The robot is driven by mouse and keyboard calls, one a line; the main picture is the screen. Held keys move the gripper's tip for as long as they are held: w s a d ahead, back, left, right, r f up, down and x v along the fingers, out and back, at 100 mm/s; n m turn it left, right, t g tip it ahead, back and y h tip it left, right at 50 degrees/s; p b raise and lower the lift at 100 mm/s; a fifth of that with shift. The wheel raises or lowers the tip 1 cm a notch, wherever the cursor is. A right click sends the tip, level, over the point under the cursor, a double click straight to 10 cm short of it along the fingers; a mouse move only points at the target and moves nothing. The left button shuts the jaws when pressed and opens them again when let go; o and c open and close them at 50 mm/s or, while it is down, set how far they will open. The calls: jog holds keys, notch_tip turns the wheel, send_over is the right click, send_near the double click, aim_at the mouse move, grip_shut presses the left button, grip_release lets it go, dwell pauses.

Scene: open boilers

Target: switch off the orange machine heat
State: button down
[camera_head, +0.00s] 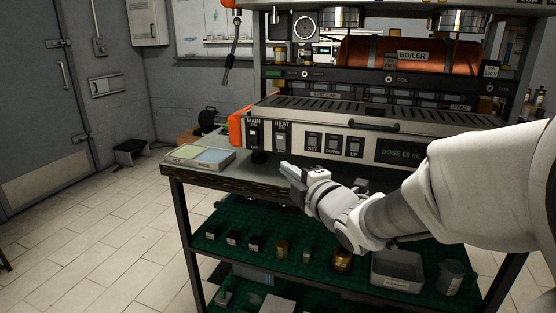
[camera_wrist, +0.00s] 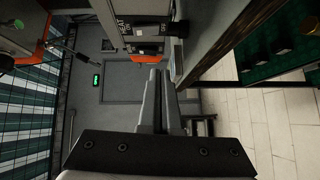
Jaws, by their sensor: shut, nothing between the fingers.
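The machine with the orange end (camera_head: 237,131) stands on the bench, its front panel facing me. The panel's left end has a MAIN switch (camera_head: 254,137) and, right of it, a HEAT switch (camera_head: 281,140). The switch positions are too small to tell. My gripper (camera_head: 285,168) is shut and empty, just below and in front of the HEAT switch, apart from it. In the wrist view, the shut fingers (camera_wrist: 155,78) point towards the orange edge (camera_wrist: 146,58), with the HEAT label (camera_wrist: 122,25) and dark switches beyond.
SET, DOWN and UP buttons (camera_head: 333,145) and a dose display (camera_head: 402,153) lie farther right on the panel. A green lower shelf (camera_head: 265,262) holds several small items.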

jog(key=shift+f+v, duration=0.15)
jog(key=shift+v, duration=0.8)
jog(key=shift+f+v, duration=0.15)
jog(key=shift+v, duration=0.8)
jog(key=shift+d, duration=0.1)
jog(key=s+d+f+m+g+h, duration=0.2)
jog(key=s+d+m+g+h, duration=0.2)
jog(key=s+d+m+h, duration=0.7)
jog(key=s+a+f+m+g+y, duration=0.1)
jog(key=s+f+m+g+y, duration=0.15)
jog(key=s+m, duration=0.4)
jog(key=s+a+f+m+g+y, duration=0.1)
jog(key=s+m+g, duration=0.35)
jog(key=s, duration=0.25)
notch_tip(320, 180, up, 20)
jog(key=p, duration=2)
jog(key=shift+t+p, duration=0.4)
